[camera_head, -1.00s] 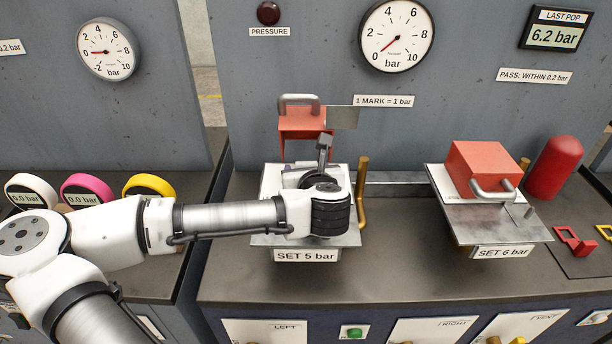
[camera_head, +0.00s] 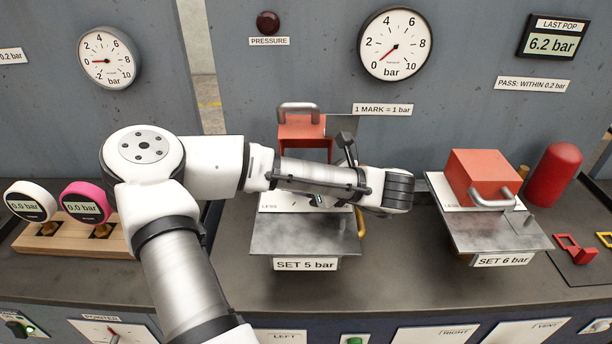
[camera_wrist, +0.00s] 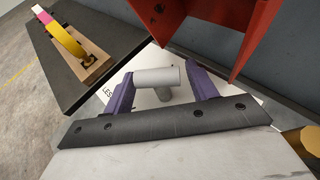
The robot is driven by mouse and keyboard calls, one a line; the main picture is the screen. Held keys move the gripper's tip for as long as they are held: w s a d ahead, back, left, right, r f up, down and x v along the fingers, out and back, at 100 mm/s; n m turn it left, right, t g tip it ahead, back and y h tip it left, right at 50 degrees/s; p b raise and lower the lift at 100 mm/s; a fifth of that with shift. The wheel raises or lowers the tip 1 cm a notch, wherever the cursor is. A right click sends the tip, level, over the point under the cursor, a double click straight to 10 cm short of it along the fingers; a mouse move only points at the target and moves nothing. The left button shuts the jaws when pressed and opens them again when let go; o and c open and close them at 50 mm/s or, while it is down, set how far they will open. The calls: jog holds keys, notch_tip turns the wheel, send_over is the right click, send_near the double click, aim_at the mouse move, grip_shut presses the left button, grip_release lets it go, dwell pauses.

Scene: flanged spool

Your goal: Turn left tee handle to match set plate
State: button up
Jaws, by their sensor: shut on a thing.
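In the wrist view, my gripper (camera_wrist: 163,90) has its two purple fingers on either side of a light grey tee handle (camera_wrist: 156,77). It is shut on the handle's crossbar; a short stem shows below the bar. In the head view my forearm and wrist cover the handle and the fingers. The left set plate (camera_head: 306,264) reads "SET 5 bar" and hangs on the front of the left metal stand (camera_head: 300,236). Part of a white scale card with "LESS" shows beside the handle; its pointer mark is hidden.
The right stand bears another red block (camera_head: 484,175) and a "SET 6 bar" plate (camera_head: 503,260). A red cylinder (camera_head: 554,172) stands at right. Pressure gauges (camera_head: 394,44) are on the wall.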

jog(key=shift+w+r, duration=0.1)
dwell(0.4)
jog(key=o, duration=1)
jog(key=shift+c, duration=0.2)
jog(key=b+v, duration=0.2)
jog(key=v, duration=0.6)
jog(key=shift+w+d, duration=0.1)
jog(key=p+v, duration=0.4)
jog(key=p, duration=0.1)
jog(key=shift+w+r, duration=0.1)
jog(key=shift+r, duration=0.2)
jog(key=shift+s+d+r+p, duration=0.1)
jog(key=shift+s+d+p, duration=0.5)
jog(key=shift+p, duration=0.4)
